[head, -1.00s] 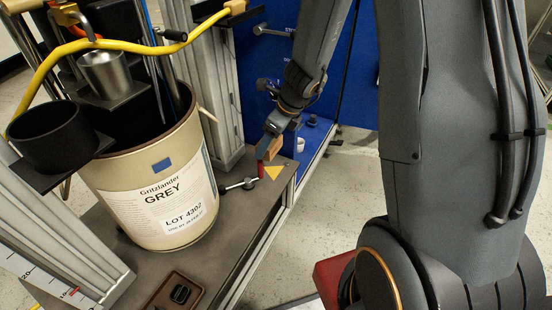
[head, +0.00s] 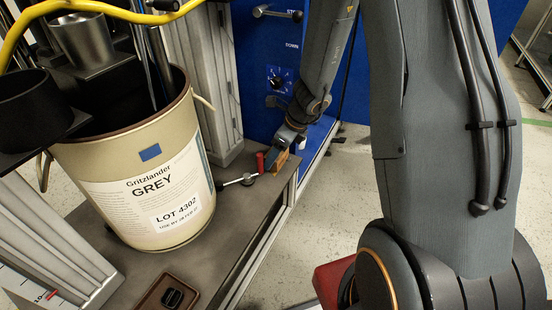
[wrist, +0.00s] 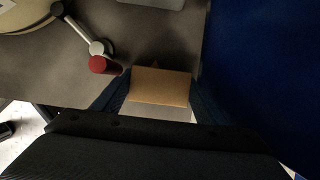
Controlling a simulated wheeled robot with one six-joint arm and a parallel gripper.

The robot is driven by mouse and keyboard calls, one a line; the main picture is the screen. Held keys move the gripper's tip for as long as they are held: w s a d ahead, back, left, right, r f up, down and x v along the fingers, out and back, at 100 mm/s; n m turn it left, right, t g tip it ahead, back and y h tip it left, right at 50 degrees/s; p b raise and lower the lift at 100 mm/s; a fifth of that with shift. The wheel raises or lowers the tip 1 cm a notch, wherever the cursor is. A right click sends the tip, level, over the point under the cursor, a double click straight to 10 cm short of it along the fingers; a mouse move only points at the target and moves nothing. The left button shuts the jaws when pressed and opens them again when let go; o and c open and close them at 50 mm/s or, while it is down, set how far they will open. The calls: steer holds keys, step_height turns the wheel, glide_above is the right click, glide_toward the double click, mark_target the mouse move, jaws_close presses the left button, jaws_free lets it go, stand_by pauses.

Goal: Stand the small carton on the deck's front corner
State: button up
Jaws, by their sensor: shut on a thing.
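The small carton (head: 281,161) is a tan box held in my gripper (head: 276,159) at the front corner of the grey deck (head: 238,218). In the wrist view the carton (wrist: 161,86) sits between my two dark fingers, which are shut on its sides. It looks about upright and is over the yellow corner mark, of which only a small tip shows in the wrist view. I cannot tell whether its base touches the deck.
A red-tipped clamp handle (head: 261,162) stands close left of the carton; it also shows in the wrist view (wrist: 97,65). A brown tray (head: 172,293) lies nearer. A blue panel (head: 270,50) rises behind.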

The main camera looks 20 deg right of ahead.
steer(key=shift+w+d+f, duration=0.15)
steer(key=shift+f, duration=0.35)
steer(key=shift+f+b, duration=0.1)
steer(key=shift+b, duration=0.2)
steer(key=o, duration=0.8)
